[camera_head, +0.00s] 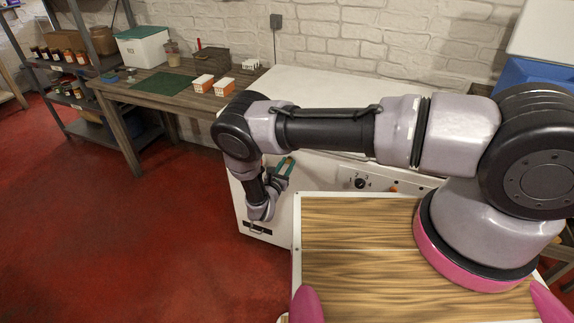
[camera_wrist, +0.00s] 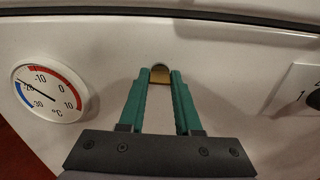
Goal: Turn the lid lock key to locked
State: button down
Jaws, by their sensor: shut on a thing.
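A white chest freezer stands against the brick wall, with its white lid (camera_head: 320,88) down. Its white front (camera_wrist: 230,50) fills the wrist view. A small brass lock key (camera_wrist: 159,77) sits on the front just below the lid's dark seal, between the green fingertips of my gripper (camera_wrist: 160,82). The fingers are shut on the key. Most of the key is hidden, so its turn position cannot be read. In the head view, my gripper (camera_head: 284,168) is at the freezer's front, left of the dial, and the key is hidden there.
A round thermometer (camera_wrist: 48,88) is left of my gripper. A numbered dial (camera_head: 360,184) is on the panel to the right. A wooden table (camera_head: 150,82) with orange-and-white boxes (camera_head: 203,83) stands left of the freezer. Red floor at left is clear.

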jog(key=shift+m, duration=8.7)
jog(key=c, duration=0.6)
grip_release()
jog(key=v, duration=1)
jog(key=shift+s, duration=0.4)
